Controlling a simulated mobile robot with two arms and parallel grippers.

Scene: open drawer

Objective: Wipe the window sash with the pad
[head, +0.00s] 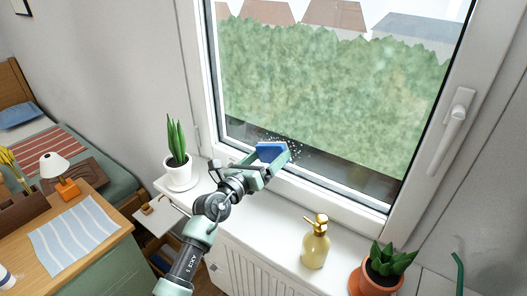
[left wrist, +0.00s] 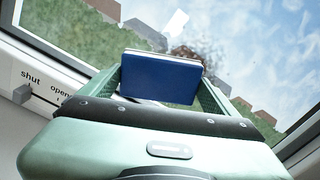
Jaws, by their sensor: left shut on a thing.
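The window sash (head: 198,68) is a white frame around a large glass pane, closed, with a handle (head: 457,117) on its right side. My left gripper (head: 272,158) is shut on a blue pad (head: 269,151) at the lower left part of the pane. In the left wrist view the pad (left wrist: 161,80) sits upright between the green fingers. Pale specks and a brownish smudge (left wrist: 190,54) show on the glass just beyond the pad. Whether the pad touches the glass I cannot tell. My right gripper is not in view.
On the white sill stand a potted plant (head: 179,172) left of my arm, a yellow spray bottle (head: 315,243) and an orange-potted plant (head: 381,272) to the right. A desk (head: 95,250) with a lamp (head: 58,172) is at left.

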